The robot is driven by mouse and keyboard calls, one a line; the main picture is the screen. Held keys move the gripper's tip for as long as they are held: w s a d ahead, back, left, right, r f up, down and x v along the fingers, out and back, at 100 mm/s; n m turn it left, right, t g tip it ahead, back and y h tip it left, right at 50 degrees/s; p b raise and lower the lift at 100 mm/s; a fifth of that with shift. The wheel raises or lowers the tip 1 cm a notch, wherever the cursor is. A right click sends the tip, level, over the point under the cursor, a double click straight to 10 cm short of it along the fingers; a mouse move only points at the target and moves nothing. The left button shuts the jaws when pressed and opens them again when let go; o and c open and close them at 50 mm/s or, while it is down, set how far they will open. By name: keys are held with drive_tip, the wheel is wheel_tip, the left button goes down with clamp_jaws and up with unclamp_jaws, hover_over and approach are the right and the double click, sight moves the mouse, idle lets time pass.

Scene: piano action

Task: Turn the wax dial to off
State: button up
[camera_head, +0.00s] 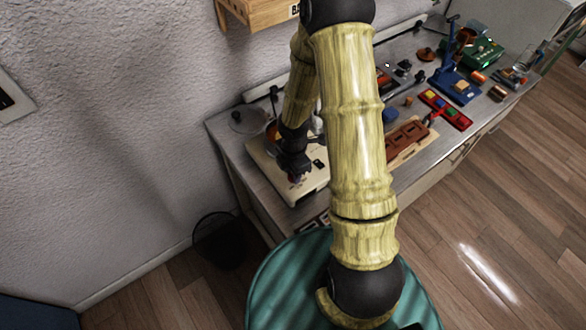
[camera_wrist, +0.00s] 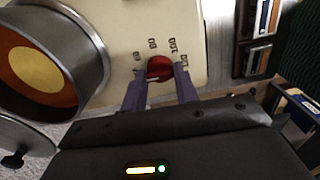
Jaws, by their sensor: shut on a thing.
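The wax dial is a round red knob (camera_wrist: 160,67) on a cream panel, with several dark markings around its upper side in the wrist view. The markings are too small to read surely. My gripper (camera_wrist: 160,82) has its two purple-grey fingers on either side of the knob, shut on it. In the head view my gripper (camera_head: 295,172) reaches down to the front of the cream unit (camera_head: 312,196), and the knob is mostly hidden there. A metal pot (camera_wrist: 88,38) with orange-yellow contents stands beside the dial, on the left in the wrist view.
A grey lid (camera_head: 249,119) lies on the bench left of the unit. A brown tray (camera_head: 408,139), a red tray with coloured blocks (camera_head: 446,109) and a blue stand (camera_head: 455,86) sit farther right. A dark bin (camera_head: 219,240) stands on the floor below.

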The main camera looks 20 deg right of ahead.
drive_tip(key=shift+w+n, duration=0.1)
drive_tip(key=shift+n, duration=0.3)
drive_tip(key=o, duration=1)
drive_tip(key=shift+c, duration=0.2)
drive_tip(key=shift+r, duration=0.1)
wheel_tip(320, 180, up, 17)
drive_tip(key=p, duration=0.3)
drive_tip(key=shift+p, duration=0.3)
drive_tip(key=shift+r, duration=0.1)
